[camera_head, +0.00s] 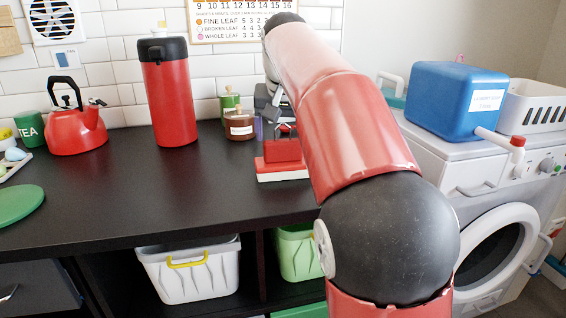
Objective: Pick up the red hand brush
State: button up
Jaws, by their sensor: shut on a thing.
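The red hand brush (282,153) is in the head view, at the middle of the dark counter, with its pale bristle side (283,176) facing down. My gripper (283,134) comes down on it from above and is shut on its upper part. My red and black arm crosses in front and hides part of the gripper and the space right of the brush. I cannot tell whether the bristles touch the counter or hang just above it.
A tall red flask (168,95), a red kettle (76,122) and a green TEA tin (29,130) stand left. Small jars (239,125) stand just behind the brush. A washing machine (425,150) carrying a blue box (455,98) is right. The counter's front middle is clear.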

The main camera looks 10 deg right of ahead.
aim_at(284, 141)
jog(key=shift+c, duration=1.3)
notch_tip(284, 141, up, 8)
jog(key=p, duration=0.2)
jog(key=shift+p, duration=0.4)
jog(key=shift+r, duration=1.05)
jog(key=o, duration=0.8)
jog(key=c, duration=0.3)
jog(key=shift+f, duration=0.1)
jog(key=shift+c, duration=0.2)
